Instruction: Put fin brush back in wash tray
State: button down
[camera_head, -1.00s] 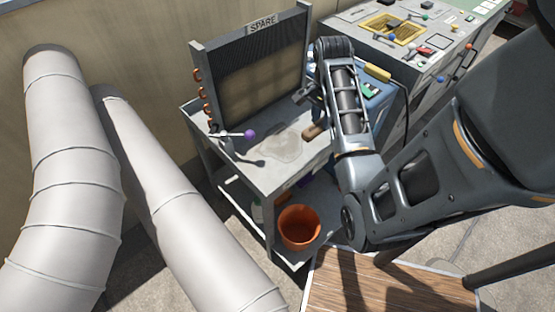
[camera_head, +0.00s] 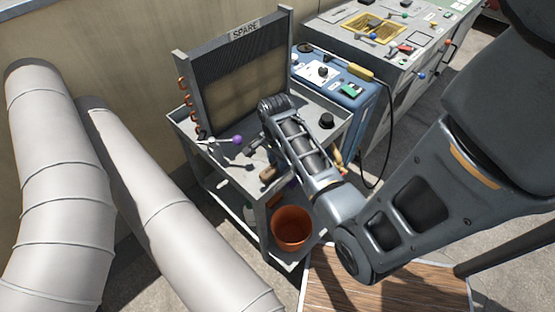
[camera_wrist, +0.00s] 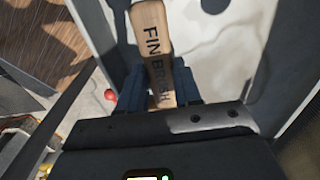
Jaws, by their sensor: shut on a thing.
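The fin brush (camera_wrist: 153,40) has a light wooden handle with "FIN BRUSH" printed on it. In the wrist view my gripper (camera_wrist: 158,88) is shut on this handle, with a dark blue finger on each side. In the head view the handle's wooden end (camera_head: 268,173) shows above the grey cart top. My gripper is mostly hidden there behind my wrist. The brush's bristles are not visible. The cart's shallow, rimmed top (camera_head: 225,158) looks like the wash tray, but no label on it can be read. I cannot tell whether the brush touches it.
A finned coil marked SPARE (camera_head: 240,75) stands at the cart top's back. A purple-knobbed lever (camera_head: 237,139) is at its left. An orange bucket (camera_head: 291,228) sits on the lower shelf. A blue unit (camera_head: 335,85) stands right; large pale ducts (camera_head: 60,180) stand left.

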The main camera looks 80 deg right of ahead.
jog(key=shift+f, duration=0.15)
jog(key=shift+f, duration=0.15)
jog(key=c, duration=0.8)
grip_release()
